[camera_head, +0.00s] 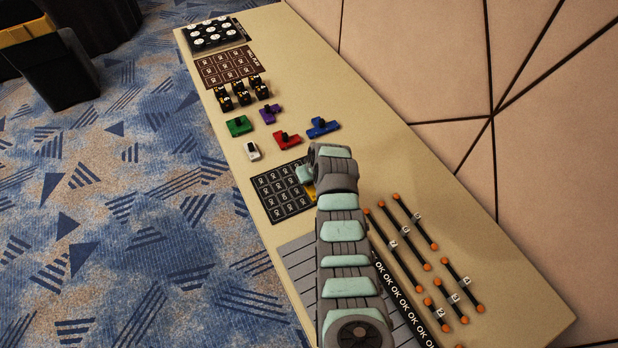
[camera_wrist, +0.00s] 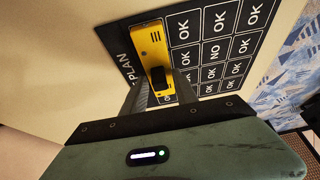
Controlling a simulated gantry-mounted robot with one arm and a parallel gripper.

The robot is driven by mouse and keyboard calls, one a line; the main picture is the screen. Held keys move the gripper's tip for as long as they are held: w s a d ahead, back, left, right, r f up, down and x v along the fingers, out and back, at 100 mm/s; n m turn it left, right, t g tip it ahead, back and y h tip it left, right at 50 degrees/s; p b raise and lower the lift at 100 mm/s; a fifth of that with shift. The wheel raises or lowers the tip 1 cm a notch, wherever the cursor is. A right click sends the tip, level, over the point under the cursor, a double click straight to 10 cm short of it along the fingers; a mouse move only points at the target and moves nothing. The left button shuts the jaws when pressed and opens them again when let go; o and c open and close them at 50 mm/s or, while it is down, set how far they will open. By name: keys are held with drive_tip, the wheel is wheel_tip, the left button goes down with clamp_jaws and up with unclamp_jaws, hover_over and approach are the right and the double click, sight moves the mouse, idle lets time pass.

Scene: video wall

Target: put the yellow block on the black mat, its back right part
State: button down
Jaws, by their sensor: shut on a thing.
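The yellow block (camera_wrist: 151,42) is held between the fingers of my gripper (camera_wrist: 160,86), which is shut on its dark knob. In the wrist view it covers part of the black mat (camera_wrist: 218,52), near the edge with the PLAN lettering. I cannot tell whether the block touches the mat. In the head view the mat (camera_head: 272,195) lies on the table left of my gripper (camera_head: 309,178). Only a sliver of the yellow block (camera_head: 311,193) shows there. My arm hides the mat's right side.
Green (camera_head: 238,126), purple (camera_head: 270,112), red (camera_head: 286,140) and blue (camera_head: 322,127) blocks and a white piece (camera_head: 253,151) stand behind the mat. A brown mat (camera_head: 228,67) lies farther back. Several orange-ended rods (camera_head: 415,220) lie to the right. A wall borders the table's right side.

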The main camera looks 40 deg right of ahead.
drive_tip(key=shift+w, duration=0.1)
drive_tip(key=c, duration=0.9)
unclamp_jaws()
drive_tip(key=shift+c, duration=0.2)
drive_tip(key=shift+r, duration=0.75)
drive_tip(key=v, duration=1)
drive_tip(key=shift+s+r+p, duration=0.25)
drive_tip(key=shift+s+p, duration=0.15)
drive_tip(key=shift+s, duration=0.05)
drive_tip(key=shift+a, duration=0.1)
